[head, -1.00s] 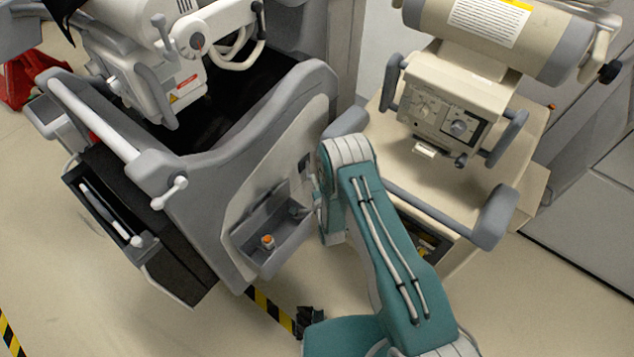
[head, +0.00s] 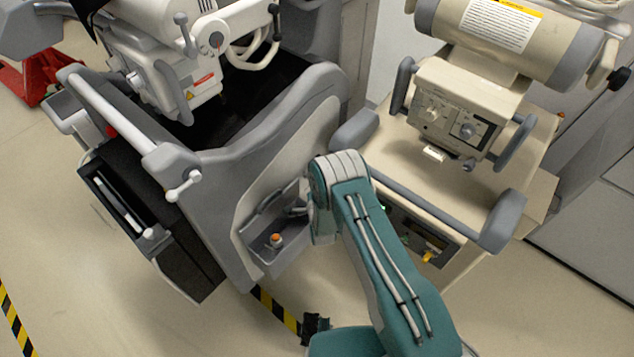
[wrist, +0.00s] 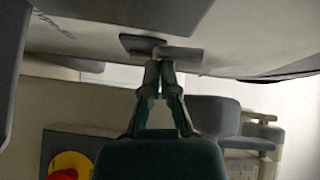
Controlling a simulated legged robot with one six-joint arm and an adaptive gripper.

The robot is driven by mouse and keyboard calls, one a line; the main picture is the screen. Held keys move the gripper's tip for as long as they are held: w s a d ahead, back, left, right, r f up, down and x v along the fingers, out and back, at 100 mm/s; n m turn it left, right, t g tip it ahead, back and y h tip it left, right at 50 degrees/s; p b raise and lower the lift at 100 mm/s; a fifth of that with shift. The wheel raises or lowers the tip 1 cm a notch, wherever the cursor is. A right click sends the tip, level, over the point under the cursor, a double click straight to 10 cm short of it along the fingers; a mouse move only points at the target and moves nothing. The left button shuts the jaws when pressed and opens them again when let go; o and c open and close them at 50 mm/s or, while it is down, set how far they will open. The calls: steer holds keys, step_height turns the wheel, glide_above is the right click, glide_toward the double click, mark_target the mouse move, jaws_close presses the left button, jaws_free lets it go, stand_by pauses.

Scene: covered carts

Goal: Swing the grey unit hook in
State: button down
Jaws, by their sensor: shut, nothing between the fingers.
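The grey unit (head: 215,170) stands at the left in the head view, its pale front panel facing my arm. In the wrist view a light grey flat piece (wrist: 182,53), which looks like the hook, sits beside a dark plate (wrist: 140,43) on the underside of a pale surface. My gripper (wrist: 159,66) is shut and empty, its fingertips just below this piece. I cannot tell whether they touch it. In the head view my arm hides the gripper, and the hook cannot be made out there.
The beige cart (head: 440,185) stands close on the right, with a grey bumper rail (head: 420,200). An open grey tray with an orange-topped knob (head: 276,240) is on the grey unit's front. A yellow and red button (wrist: 70,163) shows low in the wrist view.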

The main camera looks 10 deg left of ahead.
steer(key=shift+w+a, duration=0.15)
steer(key=shift+a, duration=0.75)
steer(key=shift+w+a+r, duration=0.1)
steer(key=shift+a, duration=0.05)
